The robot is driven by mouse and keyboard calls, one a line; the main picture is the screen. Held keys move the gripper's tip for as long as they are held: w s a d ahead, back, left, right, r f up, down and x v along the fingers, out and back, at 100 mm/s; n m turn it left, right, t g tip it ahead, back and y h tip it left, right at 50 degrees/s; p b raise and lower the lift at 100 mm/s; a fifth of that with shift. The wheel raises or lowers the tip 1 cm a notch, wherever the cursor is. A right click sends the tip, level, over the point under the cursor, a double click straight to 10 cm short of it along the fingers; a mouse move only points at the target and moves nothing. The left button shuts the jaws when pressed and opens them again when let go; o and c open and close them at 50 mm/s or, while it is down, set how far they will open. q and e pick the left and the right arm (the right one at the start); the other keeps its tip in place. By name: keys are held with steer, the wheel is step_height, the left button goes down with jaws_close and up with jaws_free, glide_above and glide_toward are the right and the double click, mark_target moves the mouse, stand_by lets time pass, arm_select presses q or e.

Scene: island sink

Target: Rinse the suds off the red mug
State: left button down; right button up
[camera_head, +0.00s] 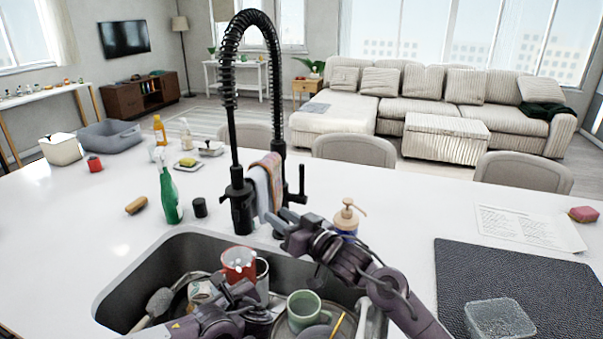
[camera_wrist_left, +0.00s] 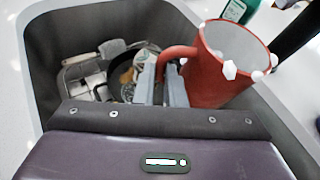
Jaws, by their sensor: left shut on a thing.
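The red mug (camera_head: 238,259) is held upright in the sink (camera_head: 150,283), below and in front of the black spring faucet (camera_head: 236,150). White suds blobs show on it; in the left wrist view they dot the rim and side of the mug (camera_wrist_left: 215,80). My left gripper (camera_wrist_left: 163,82) is shut on the mug's handle; in the head view it (camera_head: 240,293) is partly hidden among dishes. My right gripper (camera_head: 290,222) is beside the faucet base, close to its lever (camera_head: 300,190); its fingers are too small to read. No running water is visible.
The sink holds a green mug (camera_head: 303,309), a brush (camera_head: 160,301) and other dishes. A soap pump (camera_head: 347,217) stands right of the faucet, a green spray bottle (camera_head: 169,192) left. A towel (camera_head: 265,187) hangs by the faucet. A dark mat (camera_head: 520,280) lies at right.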

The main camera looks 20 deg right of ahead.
steer(key=w+d+h, duration=0.1)
steer(key=w+d, duration=0.4)
steer(key=d, duration=0.3)
steer(key=n+h, duration=0.1)
glide_above(302, 195)
steer(key=w, duration=0.1)
steer(key=shift+t, duration=0.3)
jaws_close()
